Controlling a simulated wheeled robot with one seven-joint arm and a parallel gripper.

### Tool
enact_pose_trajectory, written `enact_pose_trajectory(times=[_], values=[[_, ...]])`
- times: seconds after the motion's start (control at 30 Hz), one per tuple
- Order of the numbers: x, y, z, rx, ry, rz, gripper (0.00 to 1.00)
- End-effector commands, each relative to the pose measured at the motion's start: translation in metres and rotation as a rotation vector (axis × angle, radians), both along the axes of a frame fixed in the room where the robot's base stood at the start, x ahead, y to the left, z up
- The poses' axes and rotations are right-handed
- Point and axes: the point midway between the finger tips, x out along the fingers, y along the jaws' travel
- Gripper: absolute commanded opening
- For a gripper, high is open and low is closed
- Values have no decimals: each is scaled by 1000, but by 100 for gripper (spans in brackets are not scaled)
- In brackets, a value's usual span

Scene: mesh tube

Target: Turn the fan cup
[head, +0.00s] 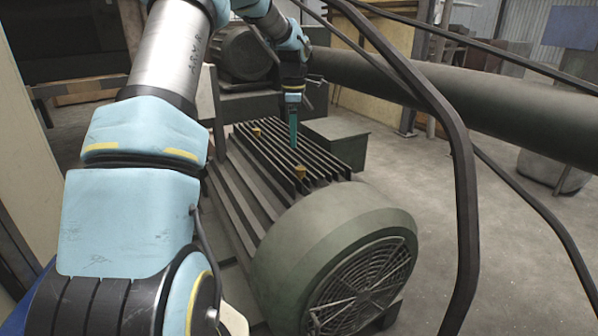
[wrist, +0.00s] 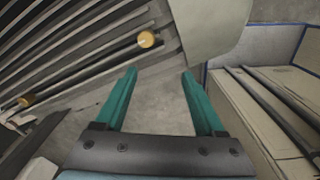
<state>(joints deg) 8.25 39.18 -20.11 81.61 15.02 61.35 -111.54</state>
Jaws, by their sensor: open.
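A dark green finned motor stands in the middle of the head view. Its round fan cover (head: 330,240), with a circular grille (head: 365,290), faces the front. Two small yellow caps sit on its top fins, a near one (head: 299,171) and a far one (head: 256,131). Two yellow caps also show in the wrist view, one at upper middle (wrist: 146,39) and one at the left (wrist: 26,101). I cannot tell which part is the fan cup. My gripper (head: 293,147) points down above the fins; in the wrist view (wrist: 159,74) its teal fingers are apart and empty.
A thick dark pipe (head: 450,95) crosses behind the motor to the right. Bent dark bars (head: 465,200) stand in the right foreground. A green box (head: 335,140) is beside the motor's far right. Grey floor (head: 440,195) lies open to the right.

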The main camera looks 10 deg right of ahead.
Motion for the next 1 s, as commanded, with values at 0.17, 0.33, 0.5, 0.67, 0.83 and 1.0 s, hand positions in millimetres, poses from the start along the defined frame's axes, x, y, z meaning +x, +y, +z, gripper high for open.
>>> enact_pose_trajectory(times=[0.17, 0.33, 0.5, 0.67, 0.83, 1.0], values=[[21, -15, -7, -6, 10, 196, 71], [24, -18, -15, -6, 14, 247, 71], [23, -18, -40, -7, 17, 246, 71], [23, -18, -70, -7, 16, 245, 71], [24, -18, -96, -7, 13, 244, 71], [24, -18, -111, -8, 12, 244, 71]])
